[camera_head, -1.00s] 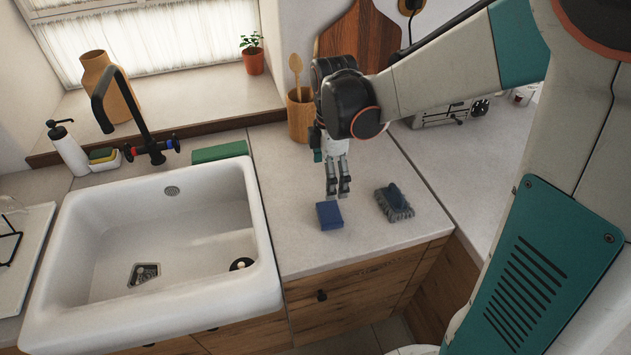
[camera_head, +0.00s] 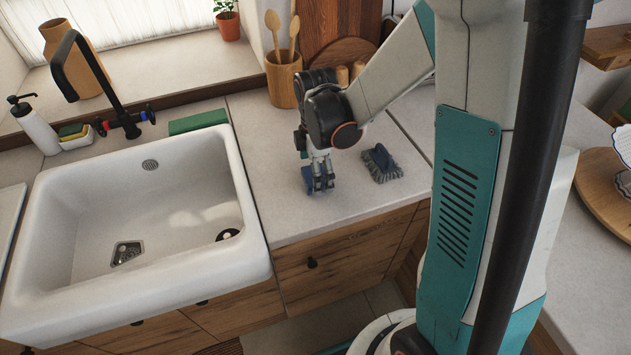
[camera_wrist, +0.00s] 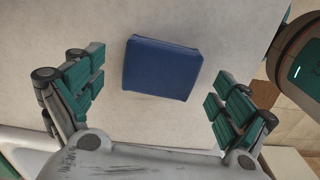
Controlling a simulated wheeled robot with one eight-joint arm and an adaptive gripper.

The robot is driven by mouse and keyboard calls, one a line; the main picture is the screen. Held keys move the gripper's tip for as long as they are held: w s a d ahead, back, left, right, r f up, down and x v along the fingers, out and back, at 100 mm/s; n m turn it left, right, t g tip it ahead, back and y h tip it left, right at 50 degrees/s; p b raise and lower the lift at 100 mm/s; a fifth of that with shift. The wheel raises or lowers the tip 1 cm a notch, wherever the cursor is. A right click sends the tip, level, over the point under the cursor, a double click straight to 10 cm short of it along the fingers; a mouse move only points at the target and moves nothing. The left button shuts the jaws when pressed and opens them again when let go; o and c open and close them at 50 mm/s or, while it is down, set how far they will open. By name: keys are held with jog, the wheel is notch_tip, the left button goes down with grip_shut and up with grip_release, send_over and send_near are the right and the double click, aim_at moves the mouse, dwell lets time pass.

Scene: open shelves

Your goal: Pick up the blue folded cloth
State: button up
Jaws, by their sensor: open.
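The blue folded cloth (camera_wrist: 161,68) is a small flat block on the pale counter. In the wrist view it lies between the lines of the two fingers, a little beyond their tips, with bare counter on both sides. My gripper (camera_wrist: 157,95) is open and empty, with its teal-padded fingers wide apart. In the head view my gripper (camera_head: 319,186) points down just over the cloth (camera_head: 308,180), which is mostly hidden behind the fingers.
A grey-blue brush (camera_head: 382,164) lies on the counter to the right of my gripper. The white sink (camera_head: 250,235) is to the left, with a green block (camera_head: 198,122) behind it. A utensil pot (camera_head: 283,80) stands at the back. The counter's front edge is close.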

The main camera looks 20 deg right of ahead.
jog(key=shift+f, duration=0.35)
jog(key=c, duration=1.1)
jog(key=shift+r, duration=0.1)
jog(key=shift+c, duration=0.2)
notch_tip(320, 180, up, 20)
jog(key=p, duration=0.5)
jog(key=shift+p, duration=0.35)
jog(key=shift+o, duration=0.6)
